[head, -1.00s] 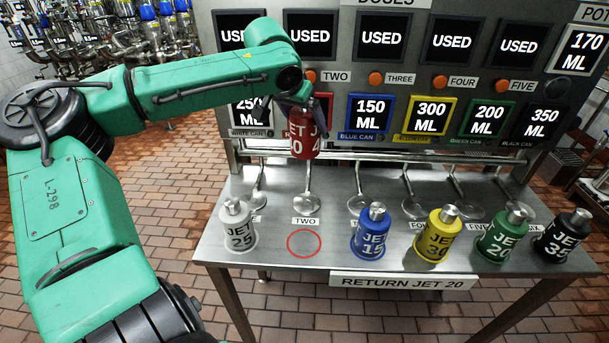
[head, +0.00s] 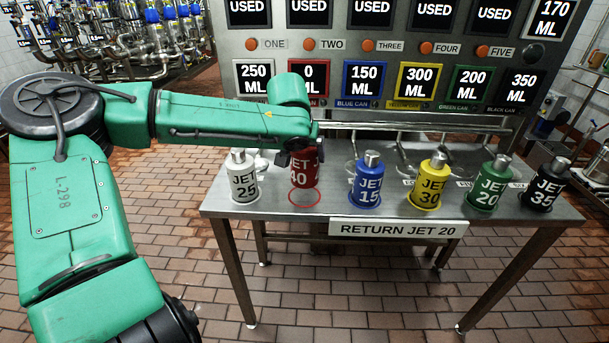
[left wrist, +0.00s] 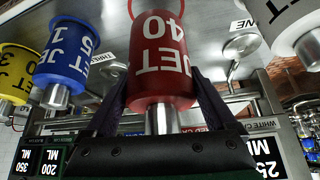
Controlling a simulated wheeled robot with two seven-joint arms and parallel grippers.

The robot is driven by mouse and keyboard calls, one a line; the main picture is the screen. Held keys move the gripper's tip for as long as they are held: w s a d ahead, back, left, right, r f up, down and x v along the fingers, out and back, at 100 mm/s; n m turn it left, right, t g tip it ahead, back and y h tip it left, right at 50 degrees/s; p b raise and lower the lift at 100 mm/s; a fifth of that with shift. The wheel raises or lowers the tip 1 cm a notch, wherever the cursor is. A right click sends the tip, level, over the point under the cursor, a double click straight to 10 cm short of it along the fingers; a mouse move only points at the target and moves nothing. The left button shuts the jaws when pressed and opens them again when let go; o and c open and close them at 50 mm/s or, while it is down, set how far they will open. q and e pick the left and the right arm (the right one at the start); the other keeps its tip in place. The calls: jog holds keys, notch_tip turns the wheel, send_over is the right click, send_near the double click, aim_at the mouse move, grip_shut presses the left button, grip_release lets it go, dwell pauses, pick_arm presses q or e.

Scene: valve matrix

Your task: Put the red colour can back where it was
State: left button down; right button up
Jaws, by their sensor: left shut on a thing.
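The red can (head: 305,171), marked JET 40, is upright in my left gripper (head: 303,150), just above and behind a red ring (head: 305,197) drawn on the steel table. The ring lies empty on the table top, between the white can and the blue can. In the left wrist view the red can (left wrist: 162,60) appears upside down between the two dark fingers of my left gripper (left wrist: 160,95), which is shut on it. Part of the red ring (left wrist: 130,8) shows beyond it. My right gripper is not in view.
A white can (head: 243,180) stands left of the ring, close to my gripper. A blue can (head: 368,183), yellow can (head: 430,184), green can (head: 490,187) and black can (head: 545,188) stand to the right. The display panel (head: 400,50) rises behind the table.

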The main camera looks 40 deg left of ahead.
aim_at(304, 168)
pick_arm(q)
notch_tip(304, 168, down, 4)
jog(key=shift+w+a+f+b, duration=0.1)
jog(key=shift+f+b, duration=0.05)
jog(key=shift+b, duration=0.25)
jog(key=shift+f, duration=0.3)
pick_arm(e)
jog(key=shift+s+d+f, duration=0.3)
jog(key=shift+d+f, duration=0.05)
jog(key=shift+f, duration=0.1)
pick_arm(q)
jog(key=shift+f, duration=0.1)
grip_release()
jog(key=shift+r, duration=0.4)
jog(key=p+v, duration=0.1)
jog(key=v, duration=1)
jog(key=shift+s+d+r+p, duration=0.15)
jog(key=shift+s+d+p, duration=0.1)
jog(key=shift+s+p, duration=0.05)
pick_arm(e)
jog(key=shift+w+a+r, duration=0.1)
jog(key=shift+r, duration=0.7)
